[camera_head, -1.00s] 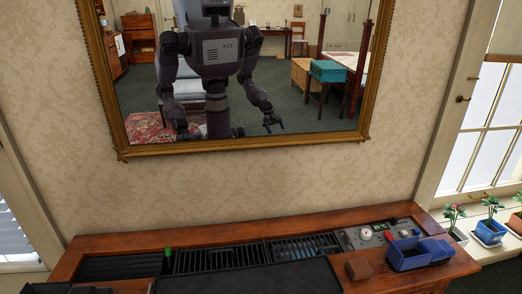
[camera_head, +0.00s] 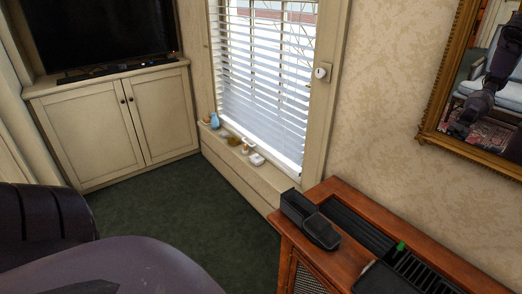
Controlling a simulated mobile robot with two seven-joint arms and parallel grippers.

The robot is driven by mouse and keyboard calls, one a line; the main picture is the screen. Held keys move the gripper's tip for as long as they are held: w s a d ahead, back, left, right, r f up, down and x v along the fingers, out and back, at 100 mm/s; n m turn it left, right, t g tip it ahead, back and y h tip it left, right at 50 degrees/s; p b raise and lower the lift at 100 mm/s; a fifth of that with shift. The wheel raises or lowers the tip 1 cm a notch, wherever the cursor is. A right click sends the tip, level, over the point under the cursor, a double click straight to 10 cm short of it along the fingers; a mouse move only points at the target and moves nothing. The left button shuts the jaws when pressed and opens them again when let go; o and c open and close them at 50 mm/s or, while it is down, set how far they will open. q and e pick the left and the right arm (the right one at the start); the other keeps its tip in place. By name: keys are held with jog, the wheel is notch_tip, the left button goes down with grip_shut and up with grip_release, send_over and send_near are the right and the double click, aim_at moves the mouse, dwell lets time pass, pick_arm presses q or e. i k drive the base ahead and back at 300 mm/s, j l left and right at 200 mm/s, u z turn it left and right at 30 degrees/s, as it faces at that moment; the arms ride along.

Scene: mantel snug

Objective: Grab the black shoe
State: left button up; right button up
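No clear black shoe shows. A black object (camera_head: 310,219) sits on the left end of the wooden cabinet top (camera_head: 345,262). It has an open, box-like back part and a rounded front part, and I cannot tell whether it is a shoe. Neither of my grippers shows directly. Part of my own purple-grey body fills the lower left. Part of my arm is reflected at the right edge, too unclear to judge a gripper.
A dark flat panel (camera_head: 405,280) and a small green item (camera_head: 401,246) are on the cabinet's slotted top. A window sill (camera_head: 240,160) holds several small items. A TV (camera_head: 100,32) stands on a cream cupboard (camera_head: 125,125). The green carpet (camera_head: 185,220) is clear.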

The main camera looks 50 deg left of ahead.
aim_at(319, 230)
jog(key=u, duration=1.1)
